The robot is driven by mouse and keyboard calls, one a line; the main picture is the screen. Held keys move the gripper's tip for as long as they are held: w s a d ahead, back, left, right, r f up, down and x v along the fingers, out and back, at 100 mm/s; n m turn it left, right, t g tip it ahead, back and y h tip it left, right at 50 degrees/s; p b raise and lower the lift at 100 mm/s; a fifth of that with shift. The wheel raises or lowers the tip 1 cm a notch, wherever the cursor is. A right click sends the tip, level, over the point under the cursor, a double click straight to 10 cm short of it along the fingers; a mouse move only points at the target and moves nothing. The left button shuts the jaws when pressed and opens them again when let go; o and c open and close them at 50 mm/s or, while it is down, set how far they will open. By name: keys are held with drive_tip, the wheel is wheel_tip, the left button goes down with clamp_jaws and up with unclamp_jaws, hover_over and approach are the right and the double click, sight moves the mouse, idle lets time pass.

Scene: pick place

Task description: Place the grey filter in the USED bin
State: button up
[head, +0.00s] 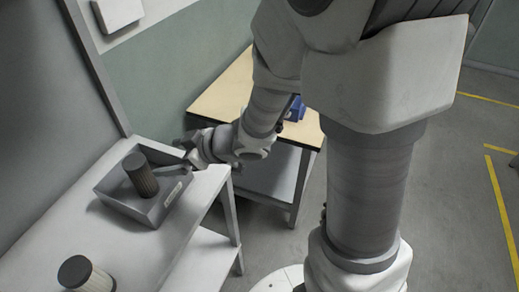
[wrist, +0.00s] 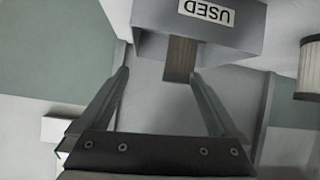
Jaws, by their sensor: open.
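The USED bin (head: 172,197) is a grey open box on the white table at the left. Its USED label shows upside down in the wrist view (wrist: 207,12). A filter with dark brownish-grey pleats and a dark cap (head: 141,178) stands in the bin, slightly tilted; part of it shows in the wrist view (wrist: 181,58). A second filter, with pale pleats and a dark cap (head: 86,276), stands on the table nearer the front; it shows at the right of the wrist view (wrist: 310,68). My gripper (wrist: 160,73) is open and empty, by the bin's right side.
The white table (head: 130,250) is clear between the bin and the pale filter. A wall runs along its left side. A wooden-topped table (head: 225,92) stands behind, with a small blue object (head: 297,108) partly hidden by my arm. The floor at the right is open.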

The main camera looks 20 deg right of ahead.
drive_tip(key=d+r+m+t+h, duration=0.25)
drive_tip(key=d+r+h, duration=0.25)
drive_tip(key=d, duration=0.3)
drive_tip(key=d+r+m+t+h, duration=0.1)
drive_tip(key=d+r+m+h, duration=0.35)
drive_tip(key=d, duration=0.45)
drive_tip(key=s+r+m+g, duration=0.1)
drive_tip(key=s+m+g, duration=0.1)
drive_tip(key=s, duration=0.6)
drive_tip(key=s+d+r+m+g, duration=0.1)
drive_tip(key=s+m+g, duration=0.1)
drive_tip(key=s, duration=0.7)
drive_tip(key=shift+r+g, duration=0.35)
drive_tip(key=shift+g, duration=0.2)
